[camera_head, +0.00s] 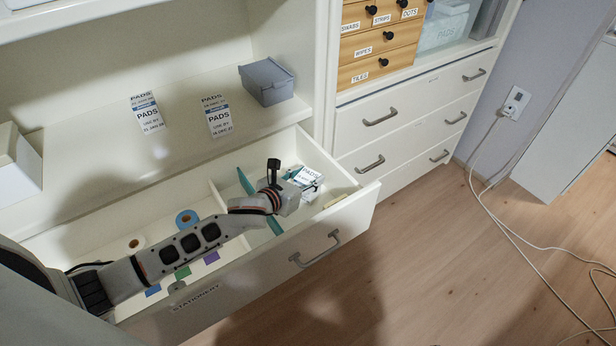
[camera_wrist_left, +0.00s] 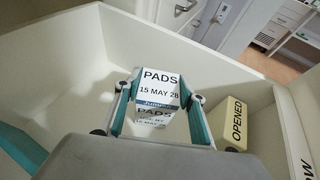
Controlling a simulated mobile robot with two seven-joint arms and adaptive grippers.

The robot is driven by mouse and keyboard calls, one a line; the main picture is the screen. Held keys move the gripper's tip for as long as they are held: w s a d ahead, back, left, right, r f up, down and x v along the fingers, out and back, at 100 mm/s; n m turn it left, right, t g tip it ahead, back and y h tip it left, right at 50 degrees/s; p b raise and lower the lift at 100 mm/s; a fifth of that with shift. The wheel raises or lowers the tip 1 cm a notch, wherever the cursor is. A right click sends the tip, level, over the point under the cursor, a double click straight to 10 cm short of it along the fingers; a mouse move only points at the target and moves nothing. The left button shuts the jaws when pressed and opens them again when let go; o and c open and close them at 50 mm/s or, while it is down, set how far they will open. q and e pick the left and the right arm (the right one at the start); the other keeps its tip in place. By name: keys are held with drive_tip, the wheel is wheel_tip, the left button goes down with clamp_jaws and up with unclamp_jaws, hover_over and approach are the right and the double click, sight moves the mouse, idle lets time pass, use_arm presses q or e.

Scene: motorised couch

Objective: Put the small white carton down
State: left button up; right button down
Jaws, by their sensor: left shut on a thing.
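A small white carton with a blue band, marked PADS and 15 MAY 28 (camera_wrist_left: 158,88), is between the fingers of my left gripper (camera_wrist_left: 162,100), which is shut on it. In the head view my left gripper (camera_head: 299,187) reaches into the right compartment of the open drawer (camera_head: 352,212), and the carton (camera_head: 308,175) shows just past it. Whether the carton touches the drawer floor cannot be told. Two similar white PADS cartons stand on the counter, a left one (camera_head: 148,113) and a right one (camera_head: 217,117). My right gripper is not in view.
A cream block marked OPENED (camera_wrist_left: 236,128) lies in the drawer beside my gripper. Tape rolls, one blue (camera_head: 187,219), lie in the left compartment. A grey lidded box (camera_head: 267,80) stands on the counter. The drawer walls rise close around my gripper.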

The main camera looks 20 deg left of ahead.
use_arm(q)
drive_tip(key=shift+f, duration=0.1)
drive_tip(key=o, duration=1.1)
drive_tip(key=shift+r, duration=0.25)
drive_tip(key=p+v, duration=0.2)
drive_tip(key=v, duration=1)
drive_tip(key=shift+p, duration=0.35)
